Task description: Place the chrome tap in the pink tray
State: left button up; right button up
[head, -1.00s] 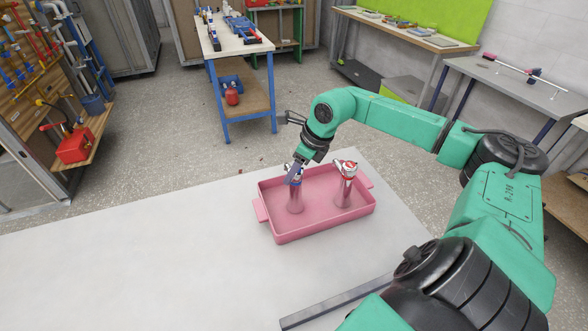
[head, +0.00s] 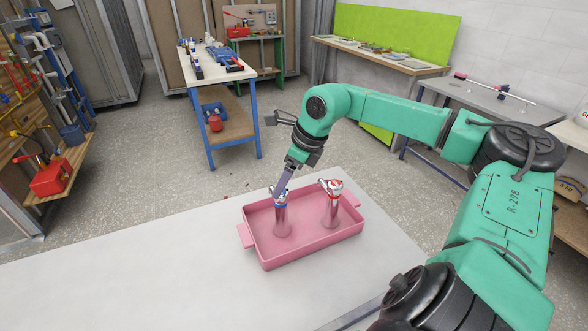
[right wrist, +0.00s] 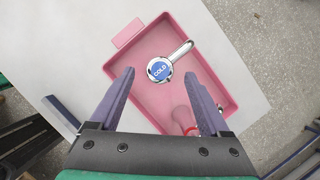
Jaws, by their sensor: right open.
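The pink tray (head: 258,250) sits on the white table and holds two chrome taps, both upright. The blue-capped chrome tap (head: 282,220) stands in its left part; in the right wrist view its cap (right wrist: 159,69) reads COLD and its lever points to the upper right. The red-capped chrome tap (head: 331,207) stands in the right part and is partly cut off by my finger in the right wrist view (right wrist: 183,117). My right gripper (head: 279,192) is open and empty, just above the blue-capped tap, with its fingertips either side of the cap in the wrist view. My left gripper is out of view.
The white table (head: 150,270) is clear left of the tray. A grey bar (head: 350,314) lies near its front edge, partly behind my arm. A blue-legged workbench (head: 212,70) and a shelf with a red toolbox (head: 48,178) stand beyond open floor.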

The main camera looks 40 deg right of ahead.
jog(key=b+v, duration=0.1)
jog(key=v, duration=0.6)
